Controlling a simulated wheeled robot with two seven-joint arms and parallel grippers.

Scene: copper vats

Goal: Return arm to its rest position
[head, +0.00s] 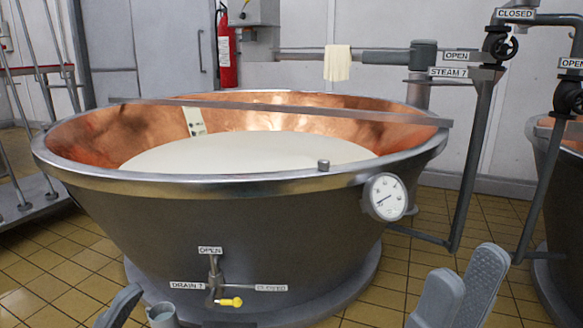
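My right gripper (466,272) is at the bottom right, in front of the vat. Its two grey fingers stand apart with nothing seen between them. A dark grey fingertip of my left gripper (120,305) shows at the bottom left edge. The rest of that gripper is cut off, so its opening cannot be told. The large copper-lined vat (250,225) holds a pale liquid (250,152). Neither gripper is seen touching the vat.
A dial gauge (385,197) sits on the vat's right front. A flat bar (290,110) spans its top. A steam pipe (470,150) with a black valve wheel (500,45) stands at the right, beside a second vat (555,215). Tiled floor (405,275) is bare between them.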

